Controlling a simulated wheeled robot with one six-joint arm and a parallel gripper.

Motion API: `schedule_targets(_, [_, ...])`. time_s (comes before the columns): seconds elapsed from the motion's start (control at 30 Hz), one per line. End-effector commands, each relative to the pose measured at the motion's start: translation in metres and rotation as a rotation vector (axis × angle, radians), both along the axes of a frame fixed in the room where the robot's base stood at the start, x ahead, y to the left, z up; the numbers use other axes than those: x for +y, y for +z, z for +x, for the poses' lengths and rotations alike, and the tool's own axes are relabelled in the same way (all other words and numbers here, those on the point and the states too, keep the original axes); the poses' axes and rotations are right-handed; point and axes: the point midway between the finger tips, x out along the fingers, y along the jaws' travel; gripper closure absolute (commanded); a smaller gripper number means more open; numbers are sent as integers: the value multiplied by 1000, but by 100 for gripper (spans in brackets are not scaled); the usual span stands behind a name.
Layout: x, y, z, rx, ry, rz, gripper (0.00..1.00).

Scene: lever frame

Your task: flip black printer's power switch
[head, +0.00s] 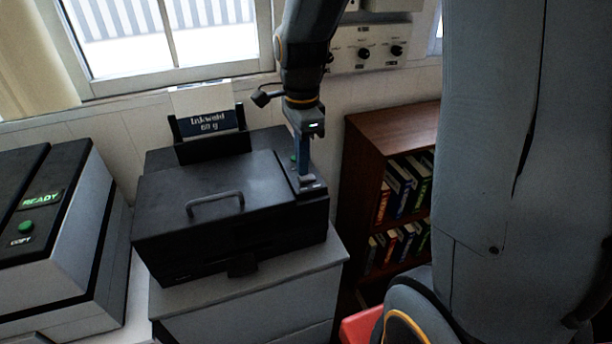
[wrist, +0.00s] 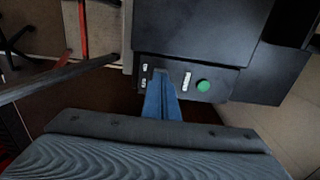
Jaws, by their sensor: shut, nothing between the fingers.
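The black printer (head: 225,240) stands on a pale cabinet, with a handle on its lid and a paper feed at its back. A control strip runs along its right side; in the wrist view the strip (wrist: 221,92) carries a green button (wrist: 203,86) and white markings. My gripper (head: 304,181) points down at the front end of this strip, its blue fingers shut and empty. In the wrist view the fingertips (wrist: 160,73) are over the strip beside small white marks. The power switch is not clearly seen; the fingers may hide it. I cannot tell whether they touch it.
A grey and black copier (head: 60,240) with a green READY display stands at the left. A brown bookshelf (head: 390,130) is right of the printer. A panel with knobs (head: 370,52) is on the wall behind. A window (head: 170,40) is at the back left.

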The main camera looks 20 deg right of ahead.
Motion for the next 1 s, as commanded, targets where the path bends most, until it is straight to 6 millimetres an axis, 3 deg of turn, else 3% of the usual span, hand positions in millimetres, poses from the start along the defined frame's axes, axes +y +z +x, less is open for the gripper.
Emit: schedule_targets(1.0, [0, -8, 0, 1, 0, 0, 100])
